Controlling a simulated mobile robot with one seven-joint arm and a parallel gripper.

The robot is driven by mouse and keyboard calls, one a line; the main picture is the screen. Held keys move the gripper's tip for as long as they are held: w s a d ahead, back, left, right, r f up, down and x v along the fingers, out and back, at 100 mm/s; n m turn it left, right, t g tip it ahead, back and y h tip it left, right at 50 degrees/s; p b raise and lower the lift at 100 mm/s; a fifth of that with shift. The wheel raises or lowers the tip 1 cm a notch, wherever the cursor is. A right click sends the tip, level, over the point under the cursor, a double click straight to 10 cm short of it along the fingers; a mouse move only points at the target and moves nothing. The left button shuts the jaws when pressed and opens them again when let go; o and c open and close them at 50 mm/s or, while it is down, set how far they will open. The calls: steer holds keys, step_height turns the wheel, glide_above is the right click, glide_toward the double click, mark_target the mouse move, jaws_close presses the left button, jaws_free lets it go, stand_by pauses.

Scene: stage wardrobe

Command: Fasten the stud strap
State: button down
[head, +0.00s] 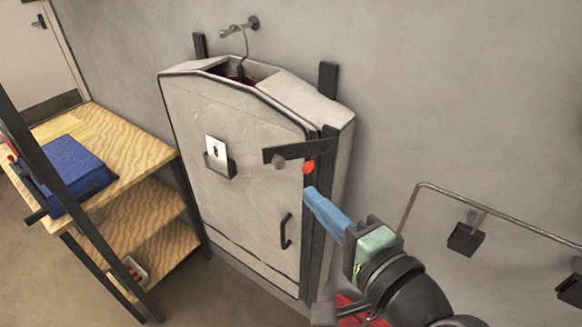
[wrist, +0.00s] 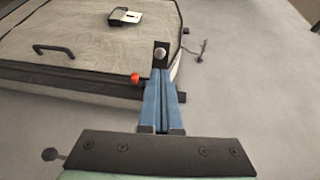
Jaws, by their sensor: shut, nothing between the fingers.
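The grey garment case (head: 235,170) stands against the wall with its front panel closed. A short dark strap (head: 296,150) crosses the upper right edge of the panel. A round grey stud (head: 279,161) is at its left end; it also shows in the wrist view (wrist: 158,53). I cannot tell whether the stud is pressed home. A red knob (head: 308,167) sits just below the strap; it also shows in the wrist view (wrist: 135,78). My gripper (head: 309,193) has blue fingers, shut and empty. Its tips are just below the red knob in the head view. The fingers hide part of the strap in the wrist view.
A dark handle (head: 286,231) sticks out from the panel, and a card pocket (head: 217,166) is on it. A metal rail (head: 500,213) with dark clips runs along the right.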

mark_target(281, 166)
steer(key=p+x, duration=0.2)
steer(key=x, duration=0.4)
steer(key=shift+w+a+r, duration=0.15)
steer(key=shift+w, duration=0.15)
steer(key=shift+p+x, duration=0.35)
steer(key=shift+x, duration=0.45)
